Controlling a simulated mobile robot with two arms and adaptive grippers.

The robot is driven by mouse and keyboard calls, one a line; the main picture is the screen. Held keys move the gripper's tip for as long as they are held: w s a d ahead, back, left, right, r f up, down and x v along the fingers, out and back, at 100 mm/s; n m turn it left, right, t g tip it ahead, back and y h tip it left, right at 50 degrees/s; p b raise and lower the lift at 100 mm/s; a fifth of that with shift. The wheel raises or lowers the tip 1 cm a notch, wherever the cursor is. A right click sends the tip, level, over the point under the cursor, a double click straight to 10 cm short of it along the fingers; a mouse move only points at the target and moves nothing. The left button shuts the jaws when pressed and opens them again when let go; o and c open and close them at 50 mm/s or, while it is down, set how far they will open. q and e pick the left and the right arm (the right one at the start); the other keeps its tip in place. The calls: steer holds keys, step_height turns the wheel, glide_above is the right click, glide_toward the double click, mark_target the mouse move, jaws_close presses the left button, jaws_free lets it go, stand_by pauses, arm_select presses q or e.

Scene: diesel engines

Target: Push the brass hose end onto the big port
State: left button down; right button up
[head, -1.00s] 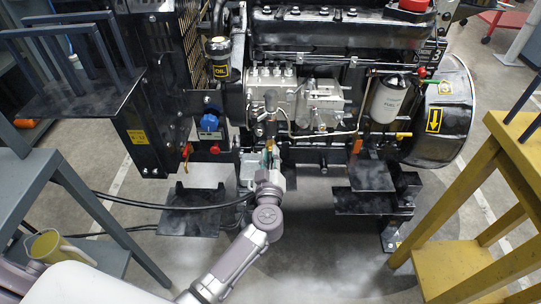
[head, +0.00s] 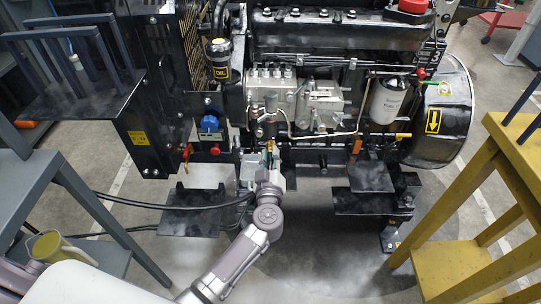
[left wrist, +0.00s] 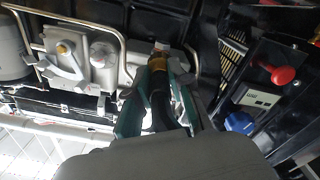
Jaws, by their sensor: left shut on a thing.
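My left gripper (head: 270,160) is in front of the lower part of the engine in the head view. In the left wrist view its green fingers (left wrist: 157,100) are shut on the dark hose, with the brass hose end (left wrist: 157,62) sticking out past the tips. The brass end shows small in the head view (head: 271,149), below the grey pump. I cannot make out the big port with certainty, nor whether the brass end touches it. The black hose (head: 160,206) trails off to the left. My right gripper is not in view.
The engine's grey pump (head: 300,100) and thin metal pipes are just above the gripper. A blue part (head: 209,123) and red knob (head: 215,150) are to its left, a white filter (head: 387,100) to its right. A grey stand (head: 45,165) and yellow stand (head: 490,190) flank the floor.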

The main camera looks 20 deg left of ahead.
mark_target(270, 163)
arm_select(q)
steer(key=c, duration=1)
jaws_free()
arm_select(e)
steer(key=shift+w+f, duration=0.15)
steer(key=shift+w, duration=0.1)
arm_select(q)
steer(key=shift+c, duration=0.2)
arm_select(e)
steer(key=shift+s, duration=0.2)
arm_select(q)
steer(key=shift+s, duration=0.2)
steer(key=shift+s+d+p, duration=0.1)
steer(key=shift+s+p, duration=0.1)
steer(key=shift+p, duration=0.1)
steer(key=shift+p+v, duration=0.7)
steer(key=shift+v, duration=0.75)
steer(key=shift+p+v, duration=0.65)
steer(key=shift+v, duration=1)
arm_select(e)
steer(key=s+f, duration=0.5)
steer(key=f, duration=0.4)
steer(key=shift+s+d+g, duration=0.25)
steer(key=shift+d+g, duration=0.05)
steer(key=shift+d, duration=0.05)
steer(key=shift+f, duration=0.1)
